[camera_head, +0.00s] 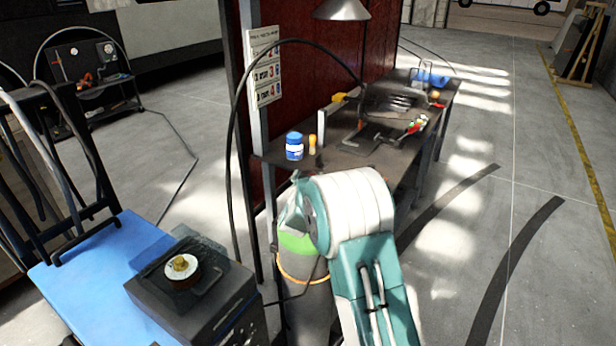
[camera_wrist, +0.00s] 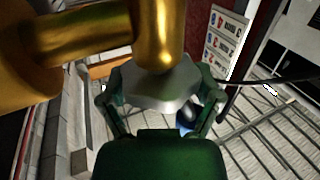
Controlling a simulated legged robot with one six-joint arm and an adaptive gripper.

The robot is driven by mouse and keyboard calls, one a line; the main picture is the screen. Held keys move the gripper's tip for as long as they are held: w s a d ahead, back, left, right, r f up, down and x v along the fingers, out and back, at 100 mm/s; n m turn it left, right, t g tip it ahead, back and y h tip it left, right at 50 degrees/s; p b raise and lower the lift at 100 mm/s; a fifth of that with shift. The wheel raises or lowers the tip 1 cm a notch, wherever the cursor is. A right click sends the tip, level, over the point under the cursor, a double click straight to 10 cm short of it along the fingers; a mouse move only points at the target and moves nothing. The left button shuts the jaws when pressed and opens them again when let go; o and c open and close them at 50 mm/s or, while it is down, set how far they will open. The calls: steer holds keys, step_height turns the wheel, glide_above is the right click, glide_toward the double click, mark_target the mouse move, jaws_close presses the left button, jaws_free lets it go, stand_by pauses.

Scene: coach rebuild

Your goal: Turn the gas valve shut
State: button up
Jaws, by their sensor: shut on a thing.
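The gas cylinder (camera_head: 306,308), grey with a green shoulder, stands beside the workbench in the head view. My teal and white arm covers its right side and top, so the valve is hidden there. In the wrist view, a brass valve body (camera_wrist: 160,35) fills the top left. A pale grey faceted valve knob (camera_wrist: 150,88) sits at its end. My green gripper (camera_wrist: 158,92) is shut on this knob, with one finger on each side. How far the knob is turned cannot be told.
A black hose (camera_head: 232,150) arches beside the red partition (camera_head: 385,40). A blue-topped cart (camera_head: 90,270) and dark box (camera_head: 190,290) stand left. Open floor lies right.

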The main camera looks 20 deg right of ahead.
steer(key=m+g+h, duration=0.3)
steer(key=m+h, duration=0.1)
steer(key=h, duration=0.1)
steer(key=shift+a+g, duration=0.15)
steer(key=shift+g, duration=0.25)
steer(key=shift+m+g+h, duration=1.6)
steer(key=shift+g, duration=0.6)
steer(key=shift+r, duration=0.1)
steer(key=o, duration=0.9)
steer(key=shift+w, duration=0.1)
steer(key=shift+a, duration=0.1)
steer(key=v, duration=1.2)
steer(key=shift+f, duration=0.25)
